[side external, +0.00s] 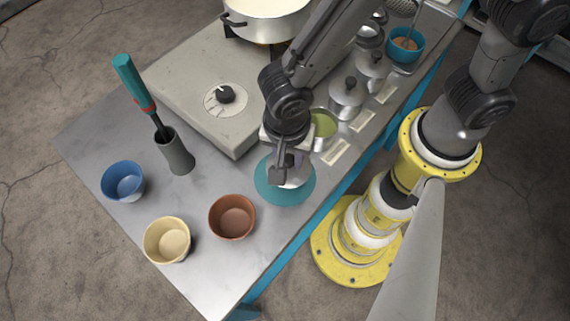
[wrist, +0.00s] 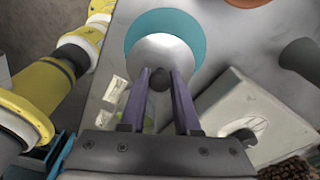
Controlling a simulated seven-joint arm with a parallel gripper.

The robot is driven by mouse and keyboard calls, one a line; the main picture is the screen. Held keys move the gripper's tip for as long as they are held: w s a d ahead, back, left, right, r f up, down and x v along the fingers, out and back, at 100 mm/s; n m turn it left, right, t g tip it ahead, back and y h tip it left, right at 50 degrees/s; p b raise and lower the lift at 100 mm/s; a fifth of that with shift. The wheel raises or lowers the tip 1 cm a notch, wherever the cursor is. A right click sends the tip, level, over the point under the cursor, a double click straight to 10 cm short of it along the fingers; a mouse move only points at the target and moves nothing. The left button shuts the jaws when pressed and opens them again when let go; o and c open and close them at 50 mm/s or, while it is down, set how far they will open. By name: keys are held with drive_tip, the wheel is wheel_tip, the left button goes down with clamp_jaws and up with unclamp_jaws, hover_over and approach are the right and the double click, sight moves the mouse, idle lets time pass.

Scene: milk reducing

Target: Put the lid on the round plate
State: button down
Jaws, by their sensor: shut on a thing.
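The silver lid (side external: 296,181) is under my gripper (side external: 283,172), over the teal round plate (side external: 268,195). In the wrist view, my two purple fingers (wrist: 160,82) are shut on the lid's dark knob (wrist: 160,78). The lid (wrist: 163,50) covers much of the plate there, and a teal band of the plate (wrist: 185,22) shows beyond it. The lid's far edge lies nearer to the plate's middle than its rim. I cannot tell whether the lid touches the plate or is held just above it.
An open container with green contents (side external: 323,126) stands behind the plate, with lidded metal containers (side external: 346,98) beyond it. A hotplate (side external: 190,80) carries a pot (side external: 265,25). Brown (side external: 232,217), cream (side external: 167,240) and blue (side external: 123,181) bowls stand left. A grey holder (side external: 176,154) has a teal-handled tool.

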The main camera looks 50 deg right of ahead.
sight(285, 164)
drive_tip(key=shift+w+a+f, duration=0.1)
drive_tip(key=shift+a+f, duration=0.05)
drive_tip(key=shift+f, duration=0.1)
drive_tip(key=shift+w+a+f, duration=0.15)
drive_tip(key=shift+f, duration=1.55)
drive_tip(key=shift+f, duration=0.1)
drive_tip(key=c, duration=0.6)
unclamp_jaws()
